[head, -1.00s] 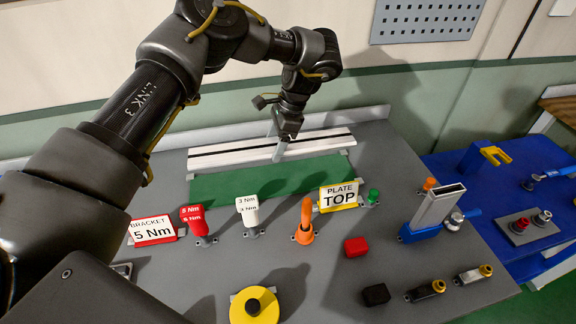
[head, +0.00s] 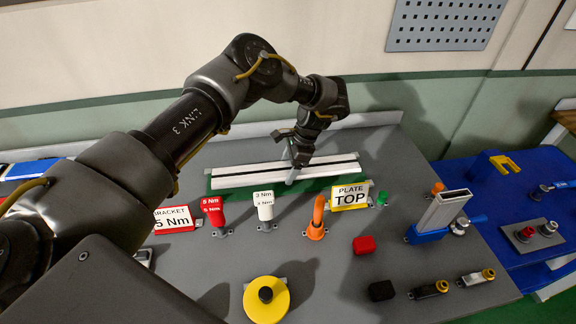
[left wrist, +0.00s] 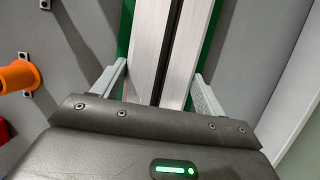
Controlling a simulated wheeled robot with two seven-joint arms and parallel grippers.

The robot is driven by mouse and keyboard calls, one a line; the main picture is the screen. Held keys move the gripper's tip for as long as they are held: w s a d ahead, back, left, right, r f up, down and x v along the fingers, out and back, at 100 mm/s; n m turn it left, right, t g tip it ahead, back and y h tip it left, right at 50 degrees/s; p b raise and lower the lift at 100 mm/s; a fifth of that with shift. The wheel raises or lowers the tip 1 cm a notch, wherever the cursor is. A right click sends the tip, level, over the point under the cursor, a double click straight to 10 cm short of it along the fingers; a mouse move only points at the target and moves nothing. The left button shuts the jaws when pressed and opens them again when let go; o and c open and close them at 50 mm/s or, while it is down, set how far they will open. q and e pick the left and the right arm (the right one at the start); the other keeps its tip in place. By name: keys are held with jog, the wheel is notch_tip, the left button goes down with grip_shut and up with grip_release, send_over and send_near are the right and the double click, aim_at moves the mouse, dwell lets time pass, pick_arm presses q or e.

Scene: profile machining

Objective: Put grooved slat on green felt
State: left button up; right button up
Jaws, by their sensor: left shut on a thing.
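The grooved slat (head: 245,180) is a long pale bar with a dark groove along its length. In the head view it lies lengthwise over the green felt (head: 238,191), which shows as a thin strip along the slat's front and left end. My left gripper (head: 291,177) is shut across the slat near its middle. In the left wrist view the slat (left wrist: 145,50) runs between my fingers, with green felt (left wrist: 208,50) showing on both sides. I cannot tell whether the slat touches the felt. My right gripper is not in view.
In front of the felt stand a red bracket sign (head: 175,219), red (head: 213,211) and white (head: 264,205) torque blocks, an orange tool (head: 317,218) and a yellow plate sign (head: 350,196).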

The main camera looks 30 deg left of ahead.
pick_arm(q)
jog(key=shift+w+f, duration=0.15)
jog(key=shift+f, duration=0.2)
jog(key=shift+w+f, duration=0.15)
jog(key=shift+f, duration=0.05)
jog(key=shift+r, duration=0.1)
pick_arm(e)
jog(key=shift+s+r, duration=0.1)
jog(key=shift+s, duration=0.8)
pick_arm(q)
jog(key=shift+s, duration=0.2)
